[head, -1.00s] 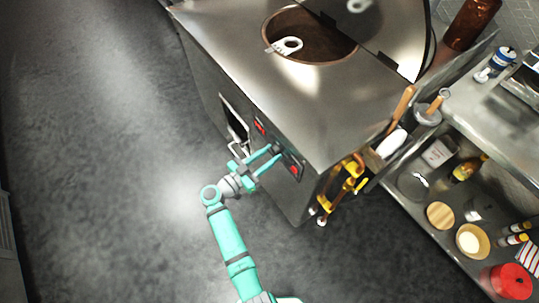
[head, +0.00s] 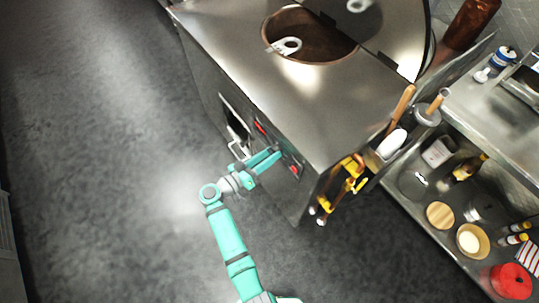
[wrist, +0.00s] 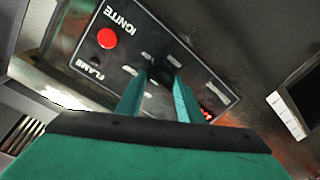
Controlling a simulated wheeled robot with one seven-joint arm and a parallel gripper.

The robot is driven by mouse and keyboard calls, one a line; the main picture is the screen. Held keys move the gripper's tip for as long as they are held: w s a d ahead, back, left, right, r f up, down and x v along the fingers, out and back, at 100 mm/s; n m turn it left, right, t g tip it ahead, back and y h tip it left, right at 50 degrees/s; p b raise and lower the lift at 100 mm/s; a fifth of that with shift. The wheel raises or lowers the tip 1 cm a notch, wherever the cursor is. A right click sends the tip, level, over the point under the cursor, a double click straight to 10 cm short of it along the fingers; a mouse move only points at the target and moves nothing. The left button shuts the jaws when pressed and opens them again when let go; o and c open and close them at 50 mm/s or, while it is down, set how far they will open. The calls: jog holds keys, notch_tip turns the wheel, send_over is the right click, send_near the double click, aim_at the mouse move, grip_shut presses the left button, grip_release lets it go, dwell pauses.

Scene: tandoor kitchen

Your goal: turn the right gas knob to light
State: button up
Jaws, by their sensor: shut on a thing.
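The tandoor's front carries a black control panel, seen in the wrist view (wrist: 185,62) with the words IGNITE and FLAME and a red button (wrist: 107,38). A dark gas knob (wrist: 160,75) sits in the middle of this panel, mostly hidden by the fingers. My gripper (wrist: 157,88) has one finger on each side of the knob and is shut on it. In the head view my gripper (head: 277,155) reaches the front face between two red spots. The knob's turn angle cannot be made out.
The steel tandoor (head: 290,100) has an open round mouth (head: 320,45) on top. Yellow-handled tools (head: 345,185) hang at its right corner. A shelf unit (head: 470,130) with jars and bowls stands at right. The floor at left is clear.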

jog(key=n, duration=0.5)
jog(key=shift+r+n+g, duration=0.15)
jog(key=shift+n+g, duration=0.15)
jog(key=shift+n, duration=0.1)
dwell(0.4)
jog(key=o, duration=1.1)
jog(key=shift+c, duration=0.2)
jog(key=v, duration=1.1)
jog(key=shift+w, duration=0.1)
